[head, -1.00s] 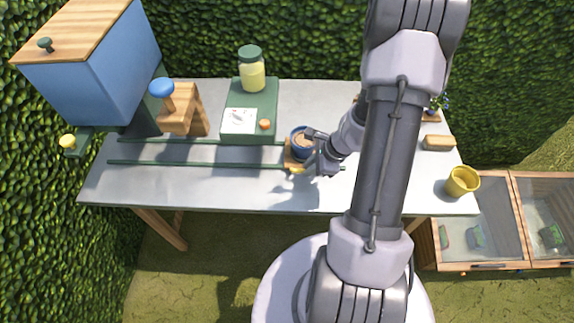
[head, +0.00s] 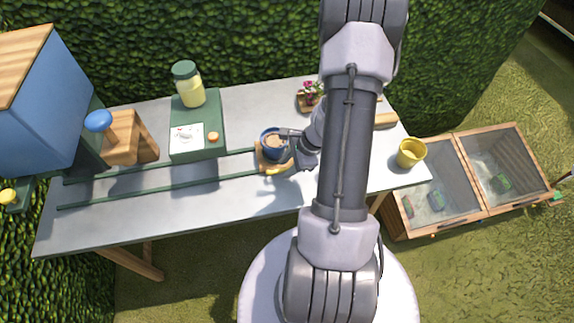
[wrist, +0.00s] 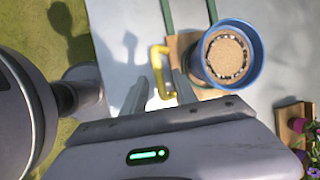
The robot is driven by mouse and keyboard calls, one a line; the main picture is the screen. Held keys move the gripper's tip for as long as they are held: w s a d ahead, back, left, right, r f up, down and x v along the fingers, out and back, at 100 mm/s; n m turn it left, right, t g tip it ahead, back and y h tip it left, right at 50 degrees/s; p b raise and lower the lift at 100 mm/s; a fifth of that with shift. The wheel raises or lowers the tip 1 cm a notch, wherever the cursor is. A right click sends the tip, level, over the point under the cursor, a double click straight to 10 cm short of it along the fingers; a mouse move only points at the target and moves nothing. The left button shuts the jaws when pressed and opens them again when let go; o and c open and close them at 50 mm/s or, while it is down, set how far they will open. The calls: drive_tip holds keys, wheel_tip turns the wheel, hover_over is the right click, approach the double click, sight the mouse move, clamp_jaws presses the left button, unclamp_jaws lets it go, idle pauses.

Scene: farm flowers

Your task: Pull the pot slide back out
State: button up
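The pot slide (head: 262,163) is a small wooden board on two green rails, near their right end. A blue pot (head: 272,142) filled with brown soil stands upright on it. In the wrist view, the slide's board (wrist: 180,45) shows beside the blue pot (wrist: 255,70), with a yellow bent handle (wrist: 156,72) at its edge. My gripper (wrist: 158,92) is open, its two fingers on either side of the handle with gaps visible. In the head view, my gripper (head: 294,150) is just right of the pot, and partly hides the slide's right side.
A green stand with a card (head: 186,137) and a jar (head: 187,84) is left of the slide. Further left are a blue-knobbed wooden press (head: 125,140) and a blue box (head: 45,110). A yellow pot (head: 411,153) stands at the table's right end. The front table strip is clear.

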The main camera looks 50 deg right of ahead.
drive_tip(key=p+v, duration=0.6)
drive_tip(key=v, duration=1.1)
drive_tip(key=shift+r+p, duration=0.2)
drive_tip(key=shift+p, duration=0.2)
drive_tip(key=shift+d, duration=0.1)
